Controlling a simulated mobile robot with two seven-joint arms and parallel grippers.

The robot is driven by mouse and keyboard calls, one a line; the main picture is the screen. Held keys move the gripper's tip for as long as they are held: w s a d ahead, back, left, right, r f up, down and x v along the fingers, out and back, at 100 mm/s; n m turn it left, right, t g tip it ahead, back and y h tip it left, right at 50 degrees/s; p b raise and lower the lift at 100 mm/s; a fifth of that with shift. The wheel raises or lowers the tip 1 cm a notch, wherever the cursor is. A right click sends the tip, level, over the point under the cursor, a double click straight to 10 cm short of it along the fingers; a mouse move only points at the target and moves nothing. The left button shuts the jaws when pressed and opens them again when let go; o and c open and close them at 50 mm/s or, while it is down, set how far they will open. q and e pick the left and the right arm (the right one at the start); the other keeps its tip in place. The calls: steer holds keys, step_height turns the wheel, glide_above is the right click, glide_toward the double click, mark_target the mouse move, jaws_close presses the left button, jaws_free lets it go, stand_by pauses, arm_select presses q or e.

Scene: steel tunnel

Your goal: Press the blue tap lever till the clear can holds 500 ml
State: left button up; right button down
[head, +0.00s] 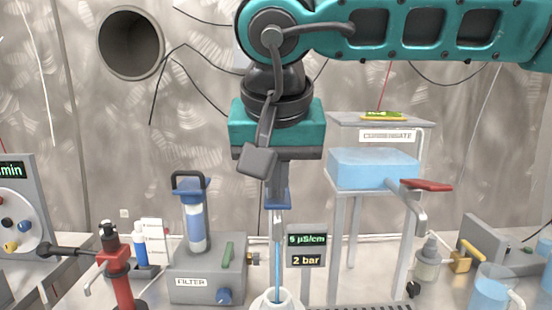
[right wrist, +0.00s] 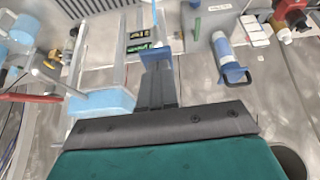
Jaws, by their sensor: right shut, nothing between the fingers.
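The blue tap lever (head: 278,198) is at the middle of the head view, directly under my right gripper (head: 278,185). The gripper is shut and empty, and its fingertips appear to touch the lever from above. The lever also shows at the fingertips in the right wrist view (right wrist: 157,56). A thin blue stream (head: 278,265) runs down from the tap spout. It enters a pale, round-mouthed vessel (head: 277,299) at the bottom edge, seemingly the can. Only its top shows, so its level and any marks are hidden. My left gripper is out of view.
A display post (head: 306,250) beside the stream reads 5 µS/cm and 2 bar. The grey filter box (head: 206,276) stands left. A blue tank on a stand (head: 372,169) with a red lever (head: 427,185) stands right. A jug of blue liquid (head: 490,290) is far right.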

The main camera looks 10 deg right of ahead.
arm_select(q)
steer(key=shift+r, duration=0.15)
arm_select(e)
steer(key=shift+r, duration=0.1)
steer(key=shift+r+p, duration=0.7)
steer(key=shift+p, duration=0.1)
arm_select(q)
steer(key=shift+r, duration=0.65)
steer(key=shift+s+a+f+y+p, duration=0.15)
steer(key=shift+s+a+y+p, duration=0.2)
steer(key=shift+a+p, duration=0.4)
arm_select(e)
steer(key=v, duration=1.3)
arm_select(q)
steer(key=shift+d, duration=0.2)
arm_select(e)
steer(key=shift+d, duration=0.1)
